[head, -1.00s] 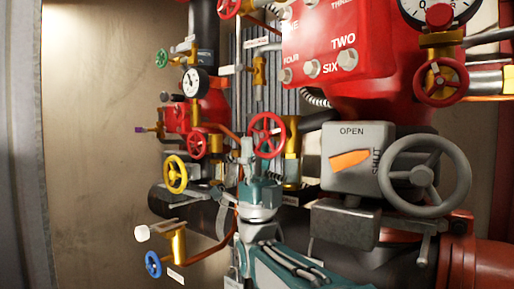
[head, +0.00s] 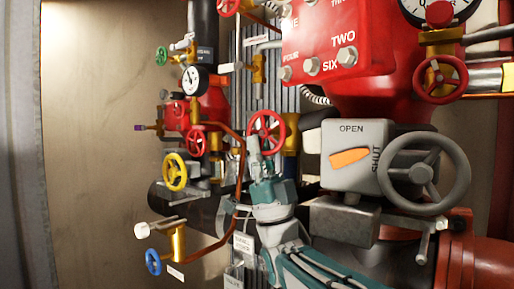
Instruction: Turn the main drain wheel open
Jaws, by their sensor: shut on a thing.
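A red handwheel (head: 277,122) with spokes sits at the middle of the head view, in front of a brass valve body. No readable label shows which wheel is the main drain. My gripper (head: 261,146) reaches up from below, tilted left, and is shut on the lower part of this red wheel's rim. The fingers are small in the picture and cover part of the rim, so the exact grip is hard to see.
A large grey handwheel (head: 426,175) and a box marked OPEN and SHUT (head: 358,150) stand close on the right. A yellow wheel (head: 175,172) and a blue wheel (head: 153,262) are on the left.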

